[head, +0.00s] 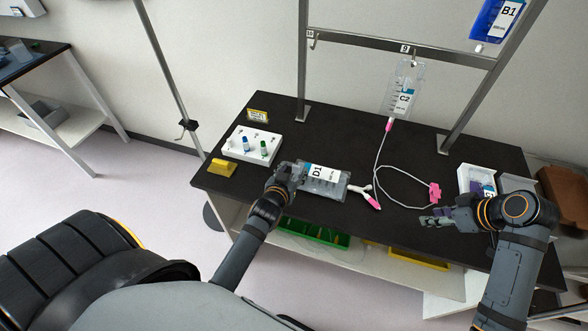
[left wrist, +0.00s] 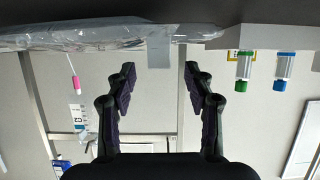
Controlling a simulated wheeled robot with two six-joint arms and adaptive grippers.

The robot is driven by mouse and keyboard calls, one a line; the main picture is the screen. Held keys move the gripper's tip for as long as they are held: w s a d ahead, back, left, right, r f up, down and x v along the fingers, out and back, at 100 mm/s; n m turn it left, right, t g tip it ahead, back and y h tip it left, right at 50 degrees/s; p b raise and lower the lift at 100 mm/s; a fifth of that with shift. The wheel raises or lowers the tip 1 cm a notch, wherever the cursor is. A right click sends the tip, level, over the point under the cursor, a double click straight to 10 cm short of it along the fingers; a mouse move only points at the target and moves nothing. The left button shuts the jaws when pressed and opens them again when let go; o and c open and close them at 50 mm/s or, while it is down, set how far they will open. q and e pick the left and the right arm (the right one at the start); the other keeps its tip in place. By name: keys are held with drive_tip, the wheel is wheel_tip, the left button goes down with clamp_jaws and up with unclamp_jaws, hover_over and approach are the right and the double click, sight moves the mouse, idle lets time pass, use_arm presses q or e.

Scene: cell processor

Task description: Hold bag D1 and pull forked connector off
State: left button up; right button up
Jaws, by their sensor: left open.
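Bag D1 (head: 322,188), clear with a white and blue label, lies on the dark bench. In the left wrist view, the clear bag (left wrist: 90,38) stretches across the top, just beyond my fingertips. The forked connector (head: 362,189), white with a pink end, is at the bag's right end; the exact joint is too small to see. My left gripper (head: 287,175) is at the bag's left end; its fingers (left wrist: 160,72) are apart with nothing between them. My right gripper (head: 432,217) is over the bench's right front, apart from the connector; its finger gap is unclear.
Bag C2 (head: 403,90) hangs from the rail, its white tube looping over the bench to a pink clamp (head: 434,193). A white rack (head: 240,139) with vials and a yellow block (head: 221,168) stand left. A white tray (head: 470,178) stands right.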

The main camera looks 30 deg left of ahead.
use_arm(q)
drive_tip(key=shift+x, duration=1)
drive_tip(key=shift+c, duration=0.4)
clamp_jaws()
idle(0.6)
